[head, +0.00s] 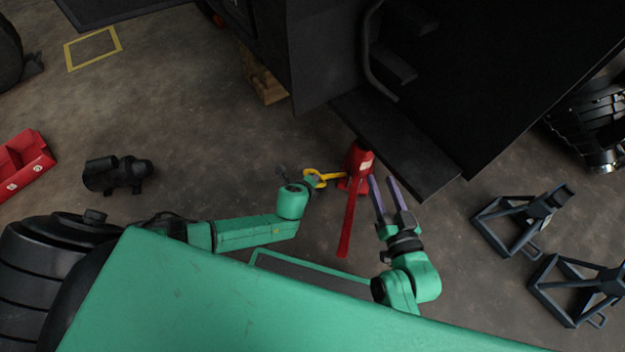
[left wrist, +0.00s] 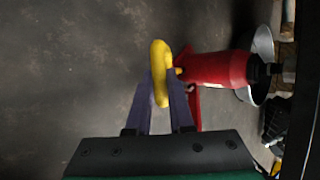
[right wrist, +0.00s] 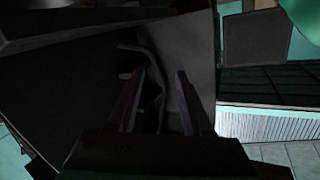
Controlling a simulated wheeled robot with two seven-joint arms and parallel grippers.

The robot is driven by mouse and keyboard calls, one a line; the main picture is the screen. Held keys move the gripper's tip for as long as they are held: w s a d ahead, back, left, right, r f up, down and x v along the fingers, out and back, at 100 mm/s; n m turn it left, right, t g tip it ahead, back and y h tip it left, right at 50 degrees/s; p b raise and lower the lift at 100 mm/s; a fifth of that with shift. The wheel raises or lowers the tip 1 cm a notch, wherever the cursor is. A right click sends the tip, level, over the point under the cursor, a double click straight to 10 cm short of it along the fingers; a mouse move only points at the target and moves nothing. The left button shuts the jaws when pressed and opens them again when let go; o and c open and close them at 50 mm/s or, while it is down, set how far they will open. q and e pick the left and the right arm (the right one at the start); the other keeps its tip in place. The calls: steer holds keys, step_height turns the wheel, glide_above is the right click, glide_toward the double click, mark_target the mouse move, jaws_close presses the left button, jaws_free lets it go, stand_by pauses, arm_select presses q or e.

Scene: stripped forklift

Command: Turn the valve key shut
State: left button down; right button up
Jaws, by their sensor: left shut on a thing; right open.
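The yellow valve key (head: 322,176) sits at the left side of a red jack (head: 361,160) on the floor. My left gripper (head: 310,182) is shut on the key's ring. In the left wrist view the yellow key (left wrist: 160,62) stands between the purple fingers (left wrist: 163,82), beside the red jack body (left wrist: 218,68). Where the key meets the jack is partly hidden by the fingers. My right gripper (head: 383,180) is open and empty, just right of the jack. In the right wrist view its fingers (right wrist: 160,75) are apart with nothing between them.
A long red bar (head: 348,222) reaches from the jack toward me. The dark forklift body (head: 440,100) stands over the jack's far side. Dark stands (head: 525,220) are at the right. A black part (head: 120,174) and red box (head: 22,165) lie left. The floor between is clear.

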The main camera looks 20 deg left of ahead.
arm_select(q)
steer(key=shift+s+m, duration=0.1)
steer(key=shift+m, duration=0.3)
arm_select(e)
steer(key=shift+w+r+t, duration=0.4)
steer(key=shift+w+r, duration=0.3)
steer(key=shift+r, duration=0.35)
arm_select(q)
steer(key=c, duration=0.8)
jaws_free()
steer(key=shift+r, duration=0.1)
arm_select(e)
steer(key=shift+s, duration=0.1)
arm_select(q)
steer(key=shift+s+r, duration=0.15)
arm_select(e)
steer(key=s+f+g+p, duration=0.2)
steer(key=s+f+g, duration=0.2)
steer(key=s+f, duration=0.45)
arm_select(q)
steer(key=p+v, duration=0.6)
steer(key=v, duration=0.8)
steer(key=shift+s+f, duration=0.2)
steer(key=shift+f, duration=0.05)
arm_select(e)
step_height(320, 180, up, 7)
steer(key=g, duration=0.1)
steer(key=shift+w+f+n+g+h, duration=0.15)
steer(key=shift+w+n+g+h, duration=0.15)
steer(key=shift+w, duration=0.05)
